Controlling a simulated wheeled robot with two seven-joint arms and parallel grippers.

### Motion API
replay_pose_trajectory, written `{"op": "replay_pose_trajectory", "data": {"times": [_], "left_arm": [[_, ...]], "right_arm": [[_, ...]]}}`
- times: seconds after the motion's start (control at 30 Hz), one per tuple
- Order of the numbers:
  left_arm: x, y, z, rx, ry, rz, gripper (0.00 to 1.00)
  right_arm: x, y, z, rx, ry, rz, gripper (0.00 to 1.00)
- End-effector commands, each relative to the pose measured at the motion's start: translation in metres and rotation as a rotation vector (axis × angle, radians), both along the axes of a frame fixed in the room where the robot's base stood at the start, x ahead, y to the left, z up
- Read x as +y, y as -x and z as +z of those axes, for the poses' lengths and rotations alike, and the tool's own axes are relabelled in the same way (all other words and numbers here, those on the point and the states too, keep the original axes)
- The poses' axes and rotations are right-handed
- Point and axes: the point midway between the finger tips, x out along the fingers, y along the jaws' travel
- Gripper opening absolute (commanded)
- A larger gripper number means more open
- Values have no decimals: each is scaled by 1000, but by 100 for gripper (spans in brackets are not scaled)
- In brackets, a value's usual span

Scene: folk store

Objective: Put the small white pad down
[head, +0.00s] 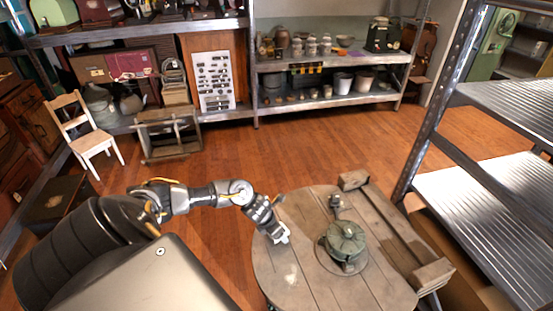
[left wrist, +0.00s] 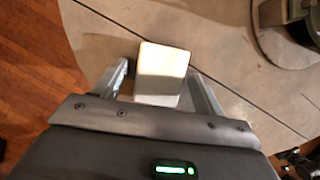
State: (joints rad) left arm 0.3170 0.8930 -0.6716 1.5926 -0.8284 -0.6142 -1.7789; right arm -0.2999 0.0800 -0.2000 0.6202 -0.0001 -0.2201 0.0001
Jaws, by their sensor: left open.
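The small white pad (left wrist: 162,70) shows in the left wrist view as a pale, square-faced block over the round wooden table (head: 310,213). My left gripper (head: 284,239) is above the left part of the tabletop in the head view. Its fingers stand open on either side of the pad, with a gap visible at each side. In the head view the pad is small and hard to separate from the fingertips. I cannot tell whether its underside touches the wood. My right gripper is not in view.
A green metal device (head: 346,240) stands on a round base right of my gripper. A wooden bench (head: 399,232) stands along the table's right side, near metal shelving (head: 490,205). The front left of the tabletop is clear. A white chair (head: 82,133) stands at far left.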

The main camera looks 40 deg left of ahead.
Motion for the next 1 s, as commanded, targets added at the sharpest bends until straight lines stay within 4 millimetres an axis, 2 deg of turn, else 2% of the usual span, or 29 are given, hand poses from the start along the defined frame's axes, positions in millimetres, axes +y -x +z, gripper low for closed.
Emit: {"op": "replay_pose_trajectory", "data": {"times": [0.23,0.7,0.8,1.0], "left_arm": [[1,2,9,-1,-1,-1,71],[8,36,93,-3,-3,-2,71],[9,40,105,-3,-1,-2,71],[9,45,114,0,-1,0,71]], "right_arm": [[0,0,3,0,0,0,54],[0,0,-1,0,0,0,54],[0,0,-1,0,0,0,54],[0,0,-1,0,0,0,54]]}}
